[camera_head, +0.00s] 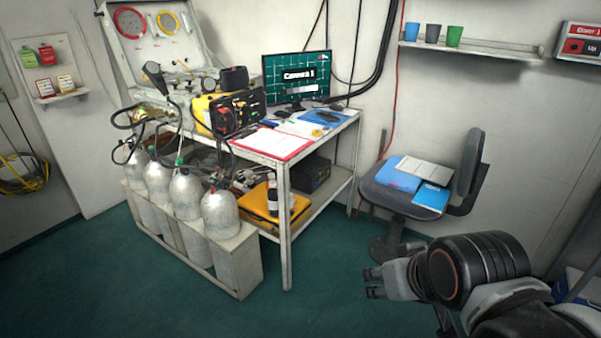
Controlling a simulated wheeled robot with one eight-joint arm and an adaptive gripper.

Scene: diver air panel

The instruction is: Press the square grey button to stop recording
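My gripper (374,282) is at the lower right, over the green floor and in front of the office chair. Its two fingers point left and look apart, with nothing between them. It is well away from the desk. I cannot make out a square grey button anywhere in this view. On the desk stand a monitor (297,80) reading "Camera 1" and a yellow and black equipment case (217,112) with coloured connectors. An open white panel case (150,40) with red and yellow rings stands at the back left. Any small buttons on these are too small to tell.
Several grey gas cylinders (220,212) stand in a white rack before the white desk (284,225). The chair (398,200) holds folders. A shelf (470,49) with cups is on the wall. Floor (320,300) between desk and gripper is clear.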

